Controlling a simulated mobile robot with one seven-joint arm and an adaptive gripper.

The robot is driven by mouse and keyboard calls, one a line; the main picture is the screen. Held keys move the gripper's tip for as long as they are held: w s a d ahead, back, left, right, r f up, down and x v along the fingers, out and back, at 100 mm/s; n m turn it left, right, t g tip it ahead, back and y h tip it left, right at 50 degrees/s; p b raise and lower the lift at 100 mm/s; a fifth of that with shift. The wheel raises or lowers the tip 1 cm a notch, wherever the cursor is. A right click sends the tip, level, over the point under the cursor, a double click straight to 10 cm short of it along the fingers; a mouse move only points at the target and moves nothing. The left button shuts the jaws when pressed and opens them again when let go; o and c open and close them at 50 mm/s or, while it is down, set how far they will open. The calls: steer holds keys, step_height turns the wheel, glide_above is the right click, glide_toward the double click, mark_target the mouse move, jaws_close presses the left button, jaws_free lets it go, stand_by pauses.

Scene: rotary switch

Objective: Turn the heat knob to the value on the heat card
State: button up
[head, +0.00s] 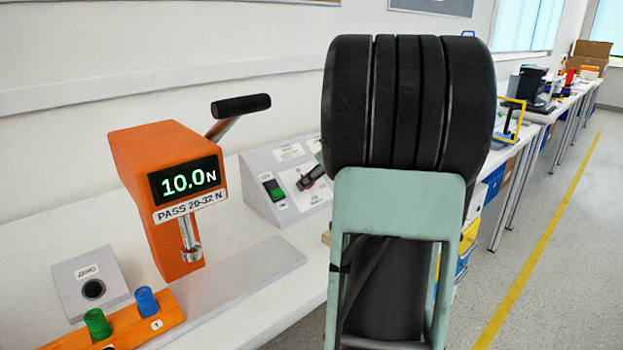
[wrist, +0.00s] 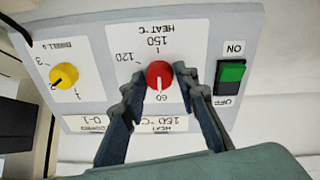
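In the wrist view the control panel appears upside down. Its red heat knob (wrist: 159,71) has a white pointer line aimed down in the picture, at the scale mark below it, whose number I cannot read surely. The 150 mark is above the knob and 120 is up and to the left. The heat card (wrist: 165,125) reads 150 °C. My gripper (wrist: 162,82) is open, with one finger on each side of the knob; whether either touches it I cannot tell.
A yellow dwell knob (wrist: 63,76) and a green on/off switch (wrist: 231,73) flank the heat knob. An orange force tester (head: 165,190) reading 10.0 N stands left on the bench, near a grey ZERO box (head: 90,285). The aisle at right is clear.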

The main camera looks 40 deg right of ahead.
jaws_close()
